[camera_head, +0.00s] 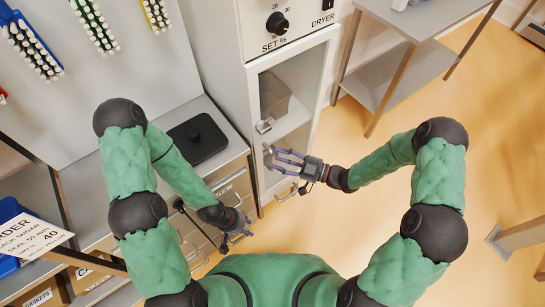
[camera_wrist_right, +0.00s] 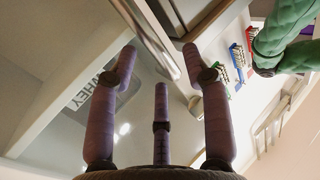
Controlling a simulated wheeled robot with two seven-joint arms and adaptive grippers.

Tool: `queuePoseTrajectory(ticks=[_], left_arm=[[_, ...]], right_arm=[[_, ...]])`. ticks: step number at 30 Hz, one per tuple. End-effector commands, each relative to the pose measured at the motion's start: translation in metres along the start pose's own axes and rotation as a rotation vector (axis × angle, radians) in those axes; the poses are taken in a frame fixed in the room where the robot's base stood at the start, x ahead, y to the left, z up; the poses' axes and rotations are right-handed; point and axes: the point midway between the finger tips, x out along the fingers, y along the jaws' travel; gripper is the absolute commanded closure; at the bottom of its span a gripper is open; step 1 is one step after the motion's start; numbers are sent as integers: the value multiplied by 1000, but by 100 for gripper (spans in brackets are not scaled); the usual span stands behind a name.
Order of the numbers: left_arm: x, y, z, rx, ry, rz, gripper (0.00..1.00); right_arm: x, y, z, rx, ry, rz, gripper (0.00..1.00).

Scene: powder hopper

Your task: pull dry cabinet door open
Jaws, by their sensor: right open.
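The dry cabinet (camera_head: 228,80) is a tall white unit marked DRYER.
A grey counter (camera_head: 222,165) with a black lidded item (camera_head: 197,138) and drawers below stands left of the cabinet. A steel table (camera_head: 395,75) stands to the right. A blue bin (camera_head: 12,212) is far left.

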Motion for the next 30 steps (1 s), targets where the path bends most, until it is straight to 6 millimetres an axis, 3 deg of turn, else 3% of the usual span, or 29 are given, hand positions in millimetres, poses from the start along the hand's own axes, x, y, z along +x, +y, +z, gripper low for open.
queuePoseTrajectory(ticks=[7,18,23,30], left_arm=[[5,-2,0,0,0,0,60],[5,-2,0,0,0,0,60],[5,-2,0,0,0,0,60],[5,-2,0,0,0,0,60]], right_arm=[[27,-1,0,0,0,-2,51],[31,0,0,1,0,1,51],[31,0,0,1,0,1,97],[30,0,0,1,0,-1,100]])
